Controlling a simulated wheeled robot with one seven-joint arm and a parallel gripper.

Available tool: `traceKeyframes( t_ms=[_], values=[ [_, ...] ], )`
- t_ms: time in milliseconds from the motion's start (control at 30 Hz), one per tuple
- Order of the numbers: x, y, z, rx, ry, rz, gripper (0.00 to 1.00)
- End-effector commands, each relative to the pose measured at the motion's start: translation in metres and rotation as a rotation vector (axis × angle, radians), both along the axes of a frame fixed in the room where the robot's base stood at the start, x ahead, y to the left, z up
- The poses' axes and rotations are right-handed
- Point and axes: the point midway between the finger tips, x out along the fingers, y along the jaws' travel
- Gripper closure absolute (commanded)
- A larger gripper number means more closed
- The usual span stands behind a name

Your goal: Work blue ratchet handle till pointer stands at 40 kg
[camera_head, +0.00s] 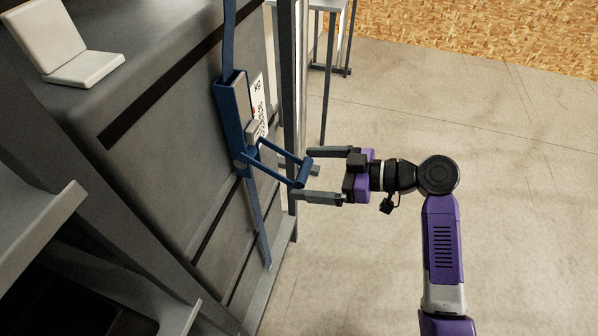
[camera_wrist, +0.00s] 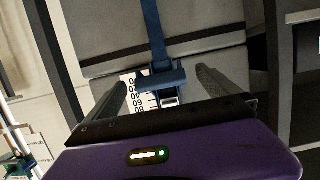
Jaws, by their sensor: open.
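The blue ratchet handle (camera_head: 303,172) sticks out from a blue ratchet body (camera_head: 232,120) on a strap down the side of a grey block. My gripper (camera_head: 299,174) is open, with one finger on each side of the handle's end bar. In the wrist view the blue handle (camera_wrist: 160,78) lies between the two fingers (camera_wrist: 162,80); I cannot tell whether they touch it. A white scale card (camera_head: 259,105) marked Kg stands beside the ratchet, with a small red mark. In the wrist view the scale (camera_wrist: 138,101) is partly hidden, and the pointer's exact reading cannot be told.
A grey upright post (camera_head: 291,75) stands just behind the scale. A white angled piece (camera_head: 65,45) sits on top of the block. Grey shelf edges (camera_head: 40,235) are at the lower left. The concrete floor (camera_head: 520,190) to the right is clear around my arm.

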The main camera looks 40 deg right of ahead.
Motion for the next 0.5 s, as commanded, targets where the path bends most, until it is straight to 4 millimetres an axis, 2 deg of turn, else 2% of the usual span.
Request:
traceKeyframes(
  t_ms=[233, 500],
  values=[
    [-0.027, -0.02, 0.009, -0.001, -0.002, -0.002, 0.0],
    [-0.034, -0.025, 0.012, -0.001, -0.001, 0.0, 0.0]
  ],
)
